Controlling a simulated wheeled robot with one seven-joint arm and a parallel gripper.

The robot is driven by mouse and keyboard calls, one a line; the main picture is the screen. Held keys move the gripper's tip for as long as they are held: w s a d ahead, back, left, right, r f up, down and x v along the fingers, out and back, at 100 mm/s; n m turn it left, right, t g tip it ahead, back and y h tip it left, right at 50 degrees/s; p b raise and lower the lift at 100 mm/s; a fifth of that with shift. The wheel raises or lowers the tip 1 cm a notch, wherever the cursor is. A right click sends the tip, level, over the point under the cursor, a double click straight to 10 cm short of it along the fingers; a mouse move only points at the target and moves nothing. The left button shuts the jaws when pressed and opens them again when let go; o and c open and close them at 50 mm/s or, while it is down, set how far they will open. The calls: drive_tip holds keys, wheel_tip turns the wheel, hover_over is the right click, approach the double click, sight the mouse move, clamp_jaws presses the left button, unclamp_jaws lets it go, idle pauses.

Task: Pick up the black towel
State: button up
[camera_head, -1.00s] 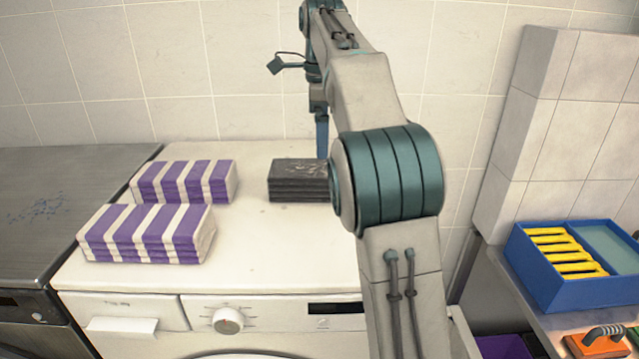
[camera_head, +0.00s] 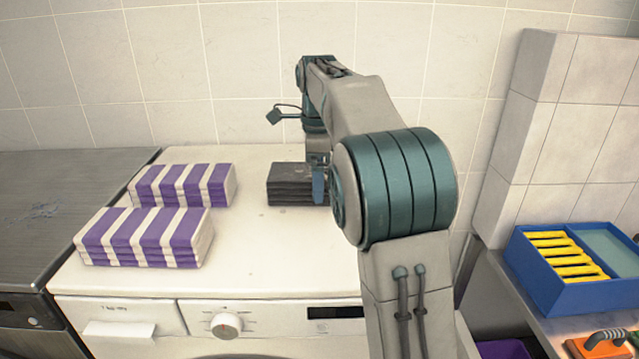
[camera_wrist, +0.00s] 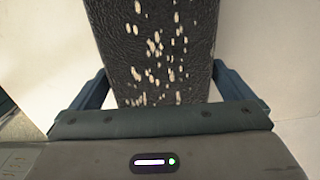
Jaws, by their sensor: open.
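The black towel (camera_head: 288,184) lies folded in a stack on the white washing machine top, near the wall. In the wrist view the black towel (camera_wrist: 155,45) runs up from between my fingers, dark with pale specks. My gripper (camera_wrist: 162,85) is open, with one blue finger on each side of the towel. In the head view my gripper (camera_head: 319,186) is low at the towel's right end, and my arm hides part of it. I cannot tell whether the fingers touch the towel.
Two purple-and-white striped folded towels (camera_head: 148,237) (camera_head: 184,185) lie to the left on the washing machine top (camera_head: 270,250). A blue box (camera_head: 570,288) with yellow items stands at the right. The tiled wall (camera_head: 240,70) is close behind.

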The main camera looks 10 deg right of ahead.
drive_tip(key=c, duration=0.9)
drive_tip(key=shift+r, duration=0.2)
